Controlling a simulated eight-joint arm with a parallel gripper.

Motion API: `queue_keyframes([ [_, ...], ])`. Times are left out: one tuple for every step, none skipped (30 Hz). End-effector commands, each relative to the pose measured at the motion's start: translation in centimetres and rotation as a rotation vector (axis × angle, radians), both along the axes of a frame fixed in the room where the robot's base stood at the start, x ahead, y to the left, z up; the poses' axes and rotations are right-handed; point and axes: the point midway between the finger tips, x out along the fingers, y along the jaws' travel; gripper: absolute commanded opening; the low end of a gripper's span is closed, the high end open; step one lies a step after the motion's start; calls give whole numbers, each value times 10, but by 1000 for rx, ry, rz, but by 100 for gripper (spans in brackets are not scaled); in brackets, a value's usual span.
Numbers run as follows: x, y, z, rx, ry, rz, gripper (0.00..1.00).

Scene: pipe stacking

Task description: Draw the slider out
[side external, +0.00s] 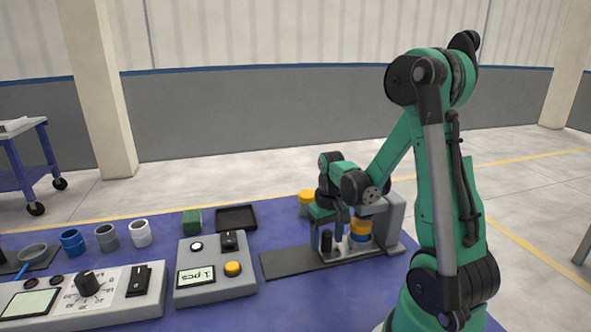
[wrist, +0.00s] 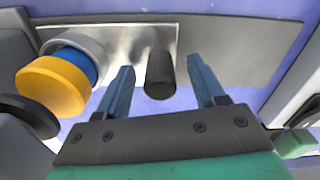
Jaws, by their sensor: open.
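The slider (wrist: 140,42) is a shiny metal plate with an upright black knob (wrist: 160,75). It lies on a dark grey rail (side external: 292,263) in the side view, where the knob (side external: 326,241) shows beside my fingers. My gripper (wrist: 160,66) is open, with one blue finger on each side of the knob. I see gaps between the knob and both fingers in the wrist view. In the side view my gripper (side external: 335,229) is low over the rail. A pipe stack with a yellow top (wrist: 52,86), a blue part and a grey ring stands at the slider's left in the wrist view.
A grey housing (side external: 393,222) stands at the rail's right end. Another yellow-topped piece (side external: 306,197) is behind my gripper. A button box (side external: 215,270), a black tray (side external: 237,217) and several cups are left. The rail's left part is clear.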

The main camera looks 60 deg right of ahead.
Motion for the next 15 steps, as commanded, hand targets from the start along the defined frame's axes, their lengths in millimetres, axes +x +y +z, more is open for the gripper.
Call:
queue_keyframes([
  [0, 0, -2, 0, 0, 0, 62],
  [0, 0, -2, 0, 0, 0, 62],
  [0, 0, -3, 0, 0, 0, 62],
  [0, 0, -3, 0, 0, 0, 62],
  [0, 0, -3, 0, 0, 0, 62],
  [0, 0, -3, 0, 0, 0, 62],
  [0, 0, -3, 0, 0, 0, 62],
  [0, 0, -3, 0, 0, 0, 62],
  [0, 0, -3, 0, 0, 0, 62],
  [0, 0, -3, 0, 0, 0, 57],
  [0, 0, -3, 0, 0, 0, 48],
  [0, 0, -3, 0, 0, 0, 37],
  [0, 0, -3, 0, 0, 0, 28],
  [0, 0, -3, 0, 0, 0, 20],
  [0, 0, -3, 0, 0, 0, 8],
])
